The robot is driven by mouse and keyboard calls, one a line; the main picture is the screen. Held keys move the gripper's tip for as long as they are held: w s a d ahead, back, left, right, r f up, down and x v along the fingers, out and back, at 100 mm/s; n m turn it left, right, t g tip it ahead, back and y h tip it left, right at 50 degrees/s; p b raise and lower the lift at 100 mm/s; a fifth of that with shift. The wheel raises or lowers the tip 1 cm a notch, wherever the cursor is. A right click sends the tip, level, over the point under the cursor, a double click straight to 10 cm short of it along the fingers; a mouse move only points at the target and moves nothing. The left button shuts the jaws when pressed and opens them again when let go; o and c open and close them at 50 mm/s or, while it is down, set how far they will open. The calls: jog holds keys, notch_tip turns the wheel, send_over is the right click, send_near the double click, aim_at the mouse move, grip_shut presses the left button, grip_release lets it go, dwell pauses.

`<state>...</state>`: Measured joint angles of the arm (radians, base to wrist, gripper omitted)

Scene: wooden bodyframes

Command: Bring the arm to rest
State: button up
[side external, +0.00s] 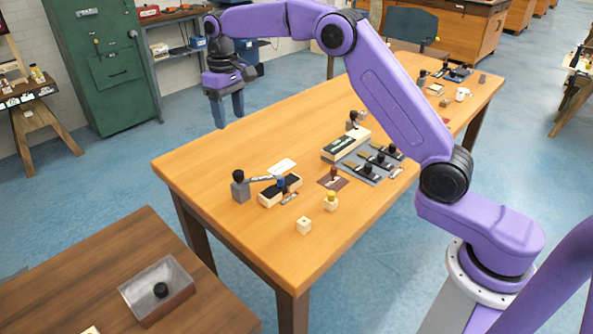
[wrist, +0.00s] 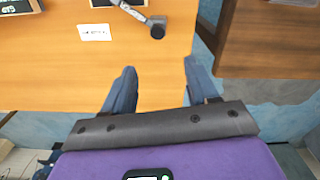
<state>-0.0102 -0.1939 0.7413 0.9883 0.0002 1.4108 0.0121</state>
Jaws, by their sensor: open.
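My gripper (side external: 229,118) is open and empty in the side view, raised near the far left edge of the orange wooden table (side external: 225,150). Its two blue fingers point down and are spread apart, touching nothing. My arm reaches over the table from the right.
On the table stand a grey block with a black knob (side external: 241,188), a white card (side external: 282,167), small cream blocks (side external: 304,226) and a grey tray (side external: 368,168) with dark-handled pieces. A lower brown table (side external: 80,280) holds a clear box (side external: 137,295).

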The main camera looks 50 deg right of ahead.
jog(key=s+a+r+n, duration=0.1)
jog(key=s+a+n, duration=0.2)
jog(key=s, duration=0.8)
jog(key=s+a+r+n, duration=0.1)
jog(key=s+a+n, duration=0.1)
jog(key=s, duration=0.9)
jog(key=s+d+f+n, duration=0.2)
jog(key=s+d, duration=0.3)
jog(key=s, duration=0.6)
jog(key=s+d+f+n, duration=0.3)
jog(key=s+d, duration=0.1)
jog(key=s, duration=0.7)
jog(key=shift+s+d, duration=0.3)
jog(key=shift+d, duration=0.05)
